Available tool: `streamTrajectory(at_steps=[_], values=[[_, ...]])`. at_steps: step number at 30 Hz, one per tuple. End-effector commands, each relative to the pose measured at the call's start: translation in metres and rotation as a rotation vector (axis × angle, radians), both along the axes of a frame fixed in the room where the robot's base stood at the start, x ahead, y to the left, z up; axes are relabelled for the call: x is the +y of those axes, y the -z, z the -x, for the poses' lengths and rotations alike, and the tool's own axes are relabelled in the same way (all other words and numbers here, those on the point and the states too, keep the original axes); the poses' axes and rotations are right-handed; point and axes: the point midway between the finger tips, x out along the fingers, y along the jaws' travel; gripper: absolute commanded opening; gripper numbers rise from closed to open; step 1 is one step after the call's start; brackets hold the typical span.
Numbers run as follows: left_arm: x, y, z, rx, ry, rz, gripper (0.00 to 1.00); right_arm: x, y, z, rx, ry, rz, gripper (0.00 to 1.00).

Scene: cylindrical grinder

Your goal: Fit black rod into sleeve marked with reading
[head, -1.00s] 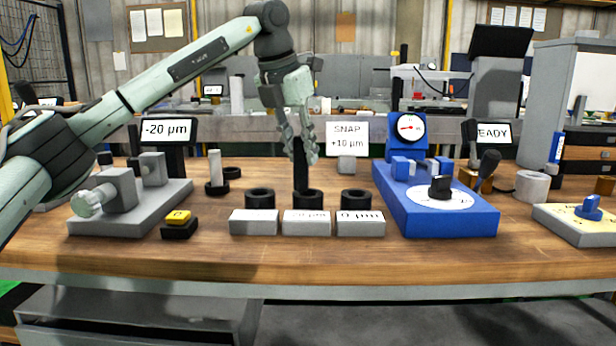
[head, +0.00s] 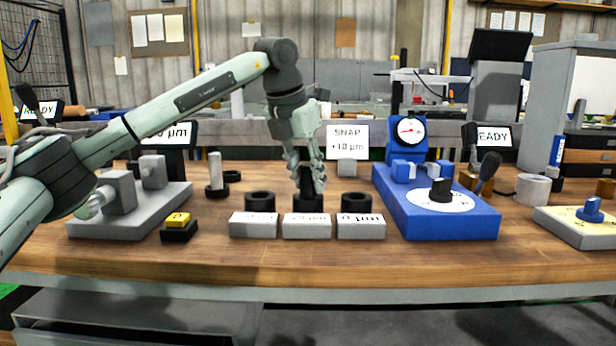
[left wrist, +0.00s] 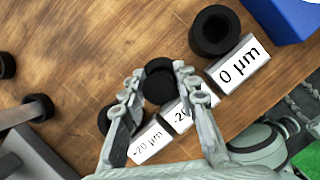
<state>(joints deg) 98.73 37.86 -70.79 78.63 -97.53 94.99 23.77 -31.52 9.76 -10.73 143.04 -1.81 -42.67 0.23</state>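Three black sleeves stand in a row: a left sleeve (head: 260,202), a middle sleeve (head: 308,204) and a right sleeve (head: 356,204). Grey label blocks stand before them. The right block (left wrist: 238,64) reads 0 µm; the left block (left wrist: 148,146) seems to read -20 µm; the middle label (left wrist: 184,112) is partly covered by a finger. My left gripper (head: 308,182) points down at the middle sleeve, its fingertips either side of the black rod (left wrist: 160,84), apparently closed on it. The rod is upright in line with that sleeve; its lower end is hidden. My right gripper is out of view.
A display (head: 172,134) at the back left shows a µm reading, partly covered by my arm. A sign (head: 348,138) reads SNAP +10 µm. A blue gauge stand (head: 440,214) is right of the sleeves. A grey fixture (head: 128,208) and yellow button (head: 178,219) are left.

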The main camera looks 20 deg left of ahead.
Motion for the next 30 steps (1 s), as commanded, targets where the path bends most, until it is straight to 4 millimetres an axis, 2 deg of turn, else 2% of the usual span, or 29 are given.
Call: streamTrajectory(at_steps=[3,14,19,24,30], values=[[0.0,0.0,0.0,0.0,0.0,0.0,0.45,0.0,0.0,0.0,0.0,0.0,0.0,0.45],[0.0,-0.005,0.0,-0.002,0.0,0.001,0.45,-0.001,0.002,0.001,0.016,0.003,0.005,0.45],[0.003,-0.031,0.01,-0.004,0.0,0.001,0.45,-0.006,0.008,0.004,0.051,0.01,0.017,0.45],[0.007,-0.067,0.024,-0.005,0.0,0.0,0.45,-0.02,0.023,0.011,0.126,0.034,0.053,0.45],[0.011,-0.099,0.037,-0.003,0.0,0.001,0.45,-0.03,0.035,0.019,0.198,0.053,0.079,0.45]])
